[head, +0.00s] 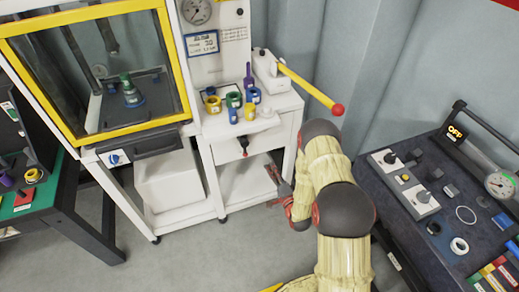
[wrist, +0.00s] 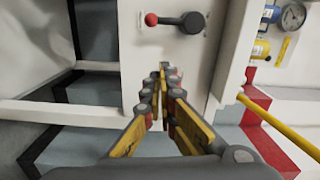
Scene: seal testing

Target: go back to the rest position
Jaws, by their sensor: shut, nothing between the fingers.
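My gripper (head: 274,176) hangs low in the head view, in front of the white stand, below and to the right of its small red-and-black handle. In the wrist view its yellow and grey fingers (wrist: 163,72) come together at the tips, shut with nothing between them. Ahead of the tips is a white panel with a black lever (wrist: 190,22) that ends in a red knob. My arm, in pale covers, reaches down the right of the head view. I see no marker of a rest position.
A white stand (head: 262,134) carries several coloured cups and a yellow lever (head: 306,86) with a red ball. A yellow-framed test cabinet (head: 85,141) is to the left. A dark bench (head: 431,250) with gauge and switches is at the right. Grey floor (head: 197,262) lies open in front.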

